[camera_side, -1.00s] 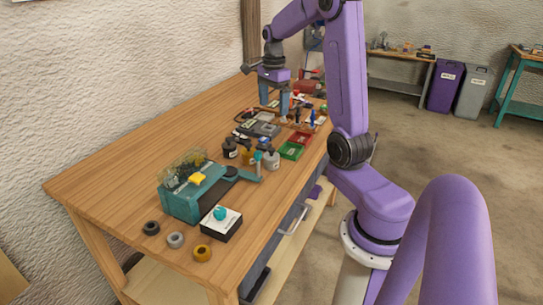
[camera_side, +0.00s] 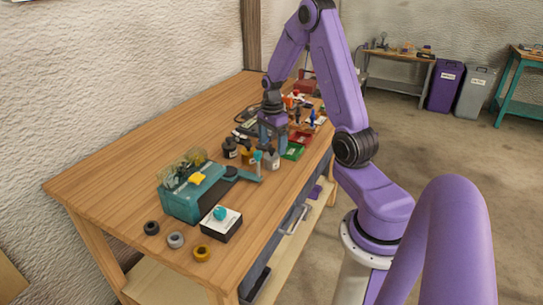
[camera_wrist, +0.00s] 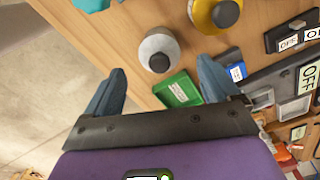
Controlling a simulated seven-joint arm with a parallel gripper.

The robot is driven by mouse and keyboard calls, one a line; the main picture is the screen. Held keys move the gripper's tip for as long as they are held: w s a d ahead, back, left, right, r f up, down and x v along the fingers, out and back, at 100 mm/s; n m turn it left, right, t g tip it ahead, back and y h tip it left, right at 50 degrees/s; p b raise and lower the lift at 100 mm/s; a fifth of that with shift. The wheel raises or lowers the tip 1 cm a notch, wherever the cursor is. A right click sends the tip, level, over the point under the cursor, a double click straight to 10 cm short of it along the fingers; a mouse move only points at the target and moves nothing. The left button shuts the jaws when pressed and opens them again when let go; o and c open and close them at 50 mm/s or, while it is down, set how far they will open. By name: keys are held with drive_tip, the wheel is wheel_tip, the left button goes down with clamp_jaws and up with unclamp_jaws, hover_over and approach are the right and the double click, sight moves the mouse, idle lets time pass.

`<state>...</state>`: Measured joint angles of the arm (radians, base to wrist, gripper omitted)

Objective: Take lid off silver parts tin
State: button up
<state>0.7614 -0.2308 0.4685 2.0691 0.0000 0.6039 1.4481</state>
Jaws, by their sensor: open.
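The silver parts tin (camera_wrist: 160,46) is round and pale grey with a dark knob on its lid. In the wrist view it sits just beyond my fingertips, roughly centred between them. In the side view the tin (camera_side: 271,161) stands near the front edge of the bench, with the lid on as far as I can tell. My gripper (camera_wrist: 162,76) is open and empty, pointing down. In the side view my gripper (camera_side: 272,147) is low, just behind the tin and apart from its knob as seen in the wrist view.
A yellow tin (camera_wrist: 212,14) with a dark knob stands beside the silver one. A green box (camera_wrist: 178,90) lies close by, between my fingers in the picture. A teal machine (camera_side: 193,198) stands at front left. The bench's left side (camera_side: 130,160) is clear.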

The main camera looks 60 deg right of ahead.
sight(271, 149)
drive_tip(key=shift+a+f, duration=0.15)
drive_tip(key=shift+f, duration=1.6)
drive_tip(key=shift+w, duration=0.1)
drive_tip(key=c, duration=1.1)
drive_tip(key=shift+c, duration=0.2)
drive_tip(key=shift+r, duration=0.1)
drive_tip(key=shift+r, duration=0.5)
wheel_tip(271, 149, up, 2)
drive_tip(key=shift+r, duration=0.1)
drive_tip(key=s+a+r, duration=0.7)
drive_tip(key=s+r, duration=0.2)
drive_tip(key=s, duration=0.2)
drive_tip(key=shift+s+a+r, duration=0.3)
drive_tip(key=shift+a+r, duration=0.05)
drive_tip(key=shift+a, duration=0.05)
